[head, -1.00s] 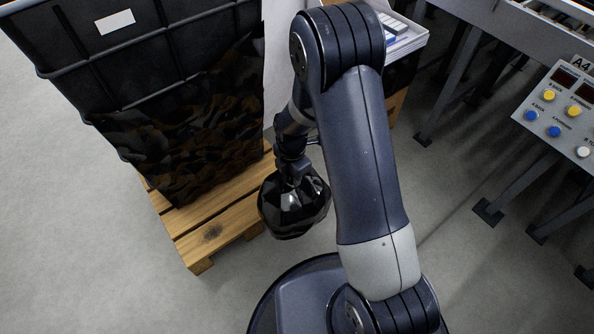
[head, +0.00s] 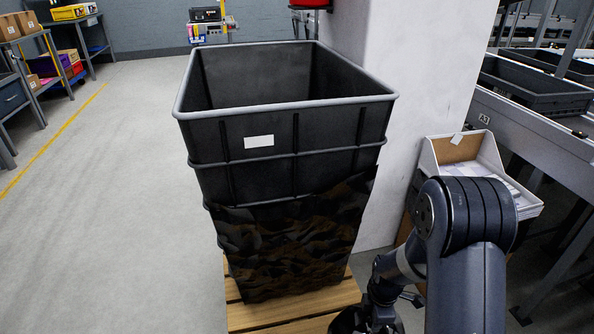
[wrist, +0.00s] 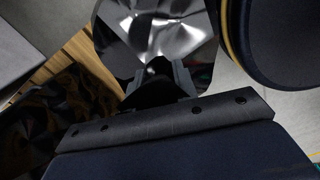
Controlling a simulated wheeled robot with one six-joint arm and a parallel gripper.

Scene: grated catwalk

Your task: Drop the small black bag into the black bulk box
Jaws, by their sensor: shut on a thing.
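The black bulk box (head: 320,133) stands upright in the middle of the head view, with an open top, a grey rim and a white label. Its inside looks empty where I can see into it. My gripper (wrist: 158,72) is shut on the small black bag (wrist: 160,28), which is shiny and crumpled and fills the top of the wrist view. In the head view the bag (head: 348,321) is mostly cut off by the bottom edge. It hangs low, beside the front right of the box and well below its rim.
The box stands on a wooden pallet (head: 245,316). A white pillar (head: 405,110) rises behind it on the right. A white bin (head: 487,160) and a grey conveyor (head: 550,132) are at the right. The floor to the left is clear, with shelves farther back.

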